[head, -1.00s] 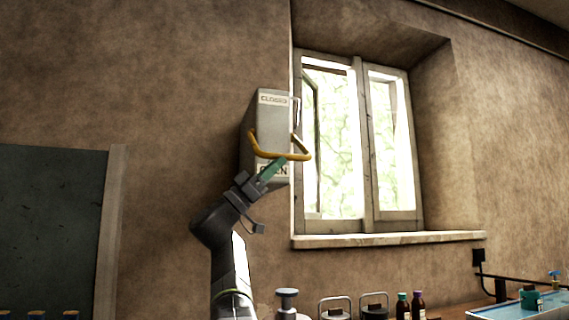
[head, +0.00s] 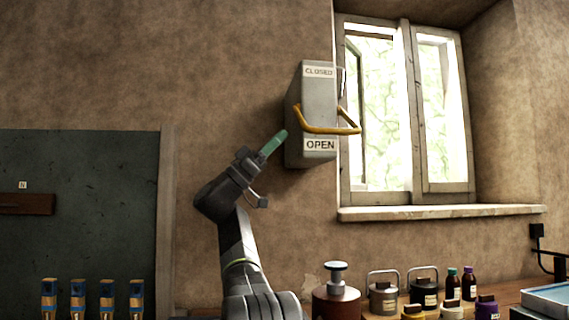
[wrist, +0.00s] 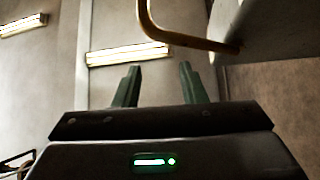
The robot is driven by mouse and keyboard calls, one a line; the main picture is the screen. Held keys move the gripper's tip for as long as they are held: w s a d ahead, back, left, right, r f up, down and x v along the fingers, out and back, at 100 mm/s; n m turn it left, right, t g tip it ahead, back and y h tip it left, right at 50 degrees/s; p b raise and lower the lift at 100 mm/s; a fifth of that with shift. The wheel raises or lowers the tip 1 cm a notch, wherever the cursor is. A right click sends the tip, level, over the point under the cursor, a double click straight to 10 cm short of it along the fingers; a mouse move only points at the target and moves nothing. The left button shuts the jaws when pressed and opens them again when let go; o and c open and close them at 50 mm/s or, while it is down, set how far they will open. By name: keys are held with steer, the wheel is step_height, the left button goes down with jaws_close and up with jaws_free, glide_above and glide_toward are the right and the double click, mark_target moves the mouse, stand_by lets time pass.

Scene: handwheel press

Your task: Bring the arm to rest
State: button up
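My gripper (head: 280,139) is raised in front of the wall, left of and a little below the yellow handle of the wall box. In the wrist view my gripper (wrist: 158,80) has its two green fingers apart with nothing between them. The grey switch box (head: 318,105) on the wall has a "CLOSED" label near its top and an "OPEN" label near its bottom. Its yellow handle (head: 325,129) sits low, just above the "OPEN" label. The handle also shows in the wrist view (wrist: 190,40), beyond the fingers and apart from them.
A window (head: 408,115) with a sill is right of the box. Below is a bench with a brown pot (head: 337,303), lidded canisters (head: 384,298), small bottles (head: 468,284) and a blue tray (head: 550,300). A dark board (head: 80,220) is at left. Open wall space lies around my arm.

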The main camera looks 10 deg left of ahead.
mark_target(334, 132)
steer(key=w+d, duration=0.1)
steer(key=d, duration=0.3)
steer(key=d+r+b, duration=0.1)
steer(key=d, duration=0.3)
steer(key=w+d+b, duration=0.1)
steer(key=d, duration=0.4)
steer(key=shift+w+r, duration=0.15)
steer(key=shift+w, duration=0.15)
steer(key=shift+w+d+r, duration=0.1)
steer(key=shift+d+r, duration=0.35)
steer(key=shift+r, duration=0.1)
